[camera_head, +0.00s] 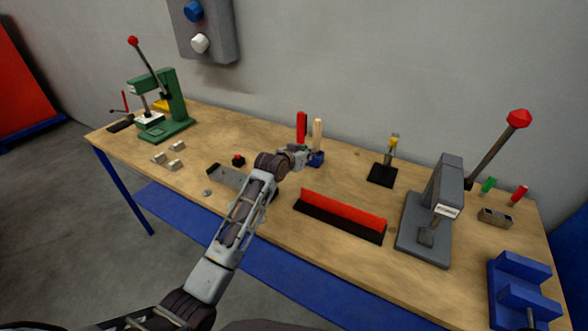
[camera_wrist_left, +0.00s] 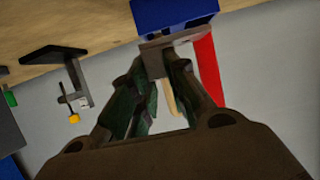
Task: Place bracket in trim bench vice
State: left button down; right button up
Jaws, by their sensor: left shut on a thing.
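My left gripper (camera_head: 308,155) is above the middle of the bench, close to a blue tool holder. In the left wrist view its fingers (camera_wrist_left: 168,58) are shut on a small grey-brown metal piece, which looks like the bracket (camera_wrist_left: 165,42). The bracket appears just in front of the blue tool holder (camera_wrist_left: 172,12); I cannot tell whether they touch. In the head view the bracket is too small and covered to make out. The blue bench vice (camera_head: 522,270) stands at the bench's right front corner, partly cut off by the frame. My right gripper is not in view.
A red brush (camera_head: 342,212) and grey press (camera_head: 428,225) with a raised lever stand between gripper and vice. A black stand (camera_head: 382,175), a small metal block (camera_head: 494,217) and red and green handles are behind. A green press (camera_head: 170,105) and several metal blocks (camera_head: 168,158) are left.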

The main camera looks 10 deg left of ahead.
pick_arm(q)
jog(key=shift+f, duration=2.25)
jog(key=shift+f, duration=0.1)
jog(key=shift+f, duration=1.8)
jog(key=c, duration=1.4)
grip_release()
jog(key=shift+f, duration=0.15)
jog(key=shift+s+r, duration=0.1)
jog(key=shift+r, duration=0.1)
jog(key=shift+v, duration=5.95)
